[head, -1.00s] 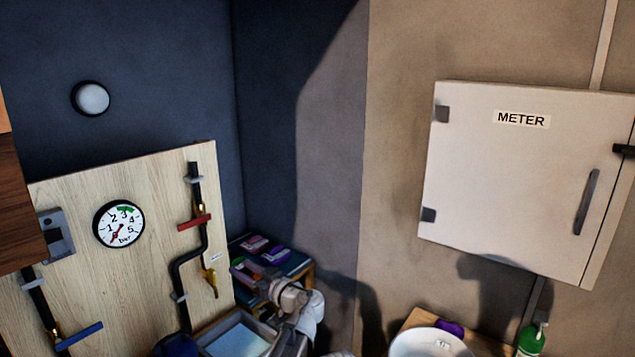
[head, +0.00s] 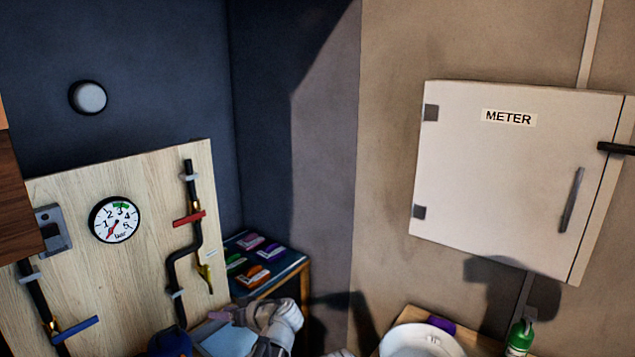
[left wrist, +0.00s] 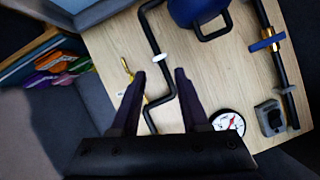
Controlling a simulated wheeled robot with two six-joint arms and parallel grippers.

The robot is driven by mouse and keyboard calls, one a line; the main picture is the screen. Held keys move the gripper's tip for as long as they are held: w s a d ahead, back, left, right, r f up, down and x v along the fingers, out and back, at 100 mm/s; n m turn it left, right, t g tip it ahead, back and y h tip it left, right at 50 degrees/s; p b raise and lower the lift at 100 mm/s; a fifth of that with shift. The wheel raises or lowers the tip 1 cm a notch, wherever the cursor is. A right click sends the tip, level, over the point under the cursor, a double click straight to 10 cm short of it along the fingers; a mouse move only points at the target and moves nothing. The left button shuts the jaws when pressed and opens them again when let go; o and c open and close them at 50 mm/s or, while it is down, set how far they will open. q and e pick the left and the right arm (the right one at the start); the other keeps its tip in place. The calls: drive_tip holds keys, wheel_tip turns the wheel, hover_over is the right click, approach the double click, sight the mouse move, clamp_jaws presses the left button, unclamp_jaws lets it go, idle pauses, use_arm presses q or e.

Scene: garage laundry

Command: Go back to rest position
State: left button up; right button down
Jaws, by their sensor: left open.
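My right gripper does not show in either view.
The pipe board (head: 130,180) carries a gauge (head: 115,219), a red lever (head: 189,218) and a blue lever (head: 75,336). A corner table (head: 285,281) holds several coloured packets. A meter cabinet (head: 510,190), white bowl (head: 420,342) and green bottle (head: 520,338) are at right.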

use_arm(q)
drive_tip(key=s+d+f+m+g+h, duration=0.3)
drive_tip(key=s+f+m+g+h, duration=0.35)
drive_tip(key=s+f, duration=0.65)
drive_tip(key=s+d+f+m+h+b, duration=0.1)
drive_tip(key=s+d+m+h, duration=0.1)
drive_tip(key=s+d, duration=0.3)
drive_tip(key=s+d+f+m+h+b, duration=0.1)
drive_tip(key=s+d, duration=0.4)
drive_tip(key=d, duration=0.5)
drive_tip(key=shift+s+f+m+h+b, duration=0.35)
drive_tip(key=shift+s+m+b, duration=0.1)
drive_tip(key=shift+m, duration=0.6)
drive_tip(key=shift+d, duration=0.1)
idle(1.4)
